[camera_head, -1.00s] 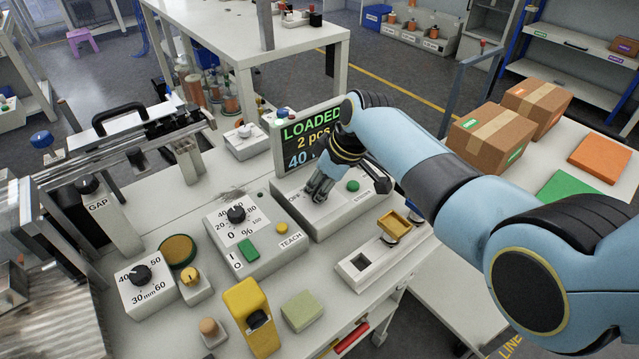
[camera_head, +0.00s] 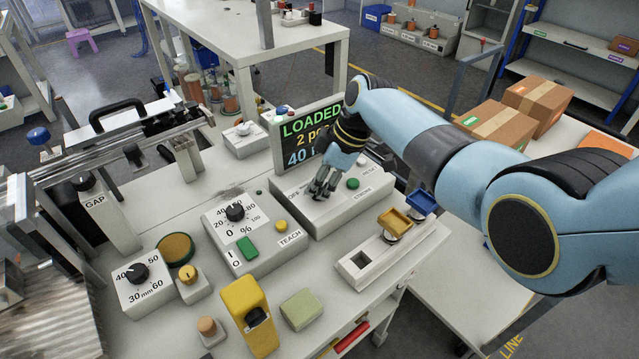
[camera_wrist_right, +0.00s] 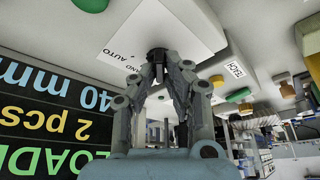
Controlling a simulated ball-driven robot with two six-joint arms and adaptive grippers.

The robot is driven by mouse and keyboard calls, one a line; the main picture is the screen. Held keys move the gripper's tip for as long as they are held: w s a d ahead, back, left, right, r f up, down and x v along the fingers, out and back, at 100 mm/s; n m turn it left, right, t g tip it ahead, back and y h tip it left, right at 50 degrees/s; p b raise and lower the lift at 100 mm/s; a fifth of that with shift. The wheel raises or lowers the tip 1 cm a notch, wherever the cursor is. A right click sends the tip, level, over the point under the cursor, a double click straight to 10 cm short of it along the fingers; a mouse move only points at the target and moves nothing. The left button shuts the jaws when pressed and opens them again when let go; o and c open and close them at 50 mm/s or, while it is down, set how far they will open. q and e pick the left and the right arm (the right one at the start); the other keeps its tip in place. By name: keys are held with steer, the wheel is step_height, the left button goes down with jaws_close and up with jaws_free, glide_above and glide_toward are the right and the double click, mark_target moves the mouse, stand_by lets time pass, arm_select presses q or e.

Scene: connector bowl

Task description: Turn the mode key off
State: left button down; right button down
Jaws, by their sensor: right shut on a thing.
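The mode key is the small black knob (camera_wrist_right: 157,54) on a white plate marked AUTO and HAND in the right wrist view. In the head view my gripper covers it. It sits on the grey control box (camera_head: 318,214), whose plate shows OFF at its left end. My right gripper (camera_head: 323,188) points down at this box. In the right wrist view its fingertips (camera_wrist_right: 161,68) close around the knob. Which mark the key points at is hidden. My left gripper is not in view.
A screen (camera_head: 302,138) reading LOADED stands right behind the box. A green button (camera_head: 352,183) is just right of the gripper. A second box with a dial (camera_head: 235,212) lies to the left.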

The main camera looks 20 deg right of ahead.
steer(key=c, duration=1.4)
jaws_free()
steer(key=v, duration=1.2)
steer(key=shift+s+f, duration=0.1)
